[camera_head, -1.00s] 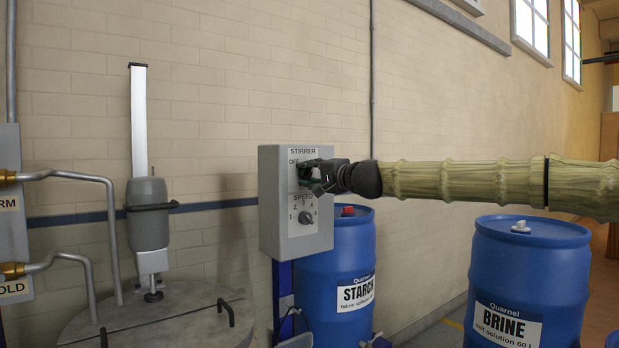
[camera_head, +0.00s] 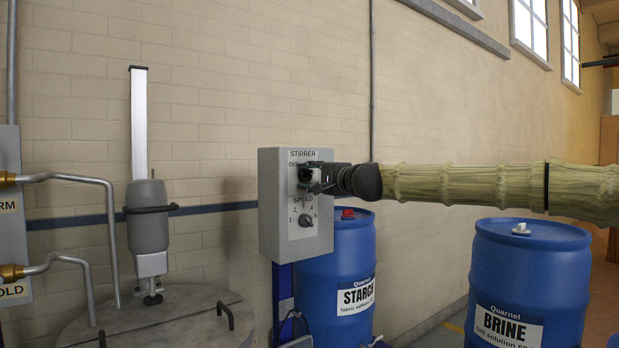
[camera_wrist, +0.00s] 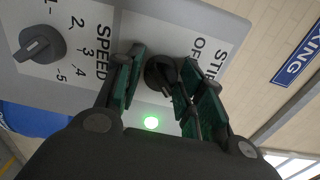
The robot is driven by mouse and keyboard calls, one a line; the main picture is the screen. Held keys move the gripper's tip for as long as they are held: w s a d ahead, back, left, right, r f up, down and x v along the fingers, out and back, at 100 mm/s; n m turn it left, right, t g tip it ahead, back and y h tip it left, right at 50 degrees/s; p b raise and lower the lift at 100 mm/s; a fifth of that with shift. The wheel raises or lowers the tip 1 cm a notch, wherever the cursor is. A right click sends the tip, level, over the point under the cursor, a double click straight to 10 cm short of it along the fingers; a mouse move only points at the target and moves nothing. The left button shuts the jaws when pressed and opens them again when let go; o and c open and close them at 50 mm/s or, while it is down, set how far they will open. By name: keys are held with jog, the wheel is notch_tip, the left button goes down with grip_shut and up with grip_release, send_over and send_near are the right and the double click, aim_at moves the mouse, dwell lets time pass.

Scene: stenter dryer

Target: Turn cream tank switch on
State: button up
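The grey stirrer control box (camera_head: 267,215) is on a post beside the round tank (camera_head: 185,325). Its upper label reads STIRRER and OFF. In the wrist view the black switch knob (camera_wrist: 158,78) sits beside this label. My gripper (camera_head: 312,178) reaches the switch from the right, and its fingers partly cover the label. In the wrist view my gripper (camera_wrist: 160,90) has its two green-padded fingers apart, with the knob between them. The right finger is at the knob's handle; contact is unclear. A green light (camera_wrist: 151,122) glows near the knob.
A speed dial (camera_head: 305,220) sits lower on the same box. A blue starch drum (camera_head: 340,260) stands behind the box, and a blue brine drum (camera_head: 530,265) stands to the right under my arm. A brick wall is behind.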

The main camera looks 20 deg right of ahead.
jog(key=shift+o, duration=0.9)
jog(key=v, duration=1.2)
